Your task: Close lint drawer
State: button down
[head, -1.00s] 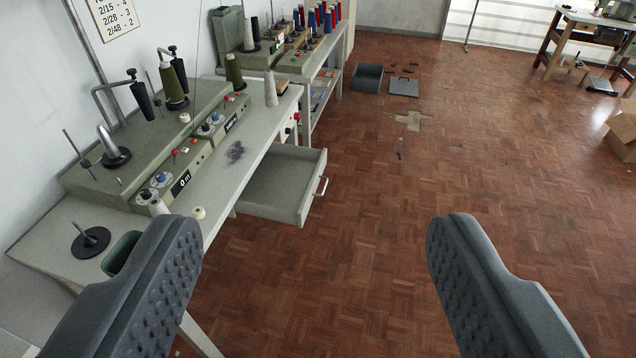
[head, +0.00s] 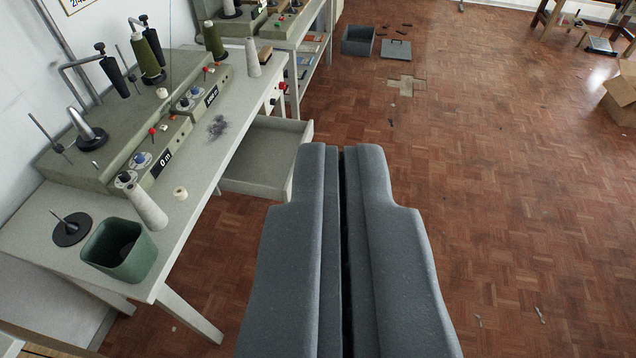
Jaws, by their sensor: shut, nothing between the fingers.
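The lint drawer (head: 262,150) is a pale grey, open-topped drawer pulled out from under the worktable (head: 205,160). Its inside looks empty where I can see it. My gripper (head: 345,150) is shut with nothing between its two grey padded fingers. The fingertips appear just right of the drawer's front in the picture and hide its handle and part of its front. I cannot tell whether they touch it.
On the worktable stand a grey-green machine (head: 120,140), thread cones, a patch of dark lint (head: 218,127) and a green bin (head: 120,252). A grey crate (head: 358,41) and a lid (head: 396,49) lie on the floor behind. The parquet to the right is mostly clear.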

aim_at(261, 165)
jog(key=z, duration=0.4)
jog(key=i, duration=0.85)
jog(key=z, duration=0.45)
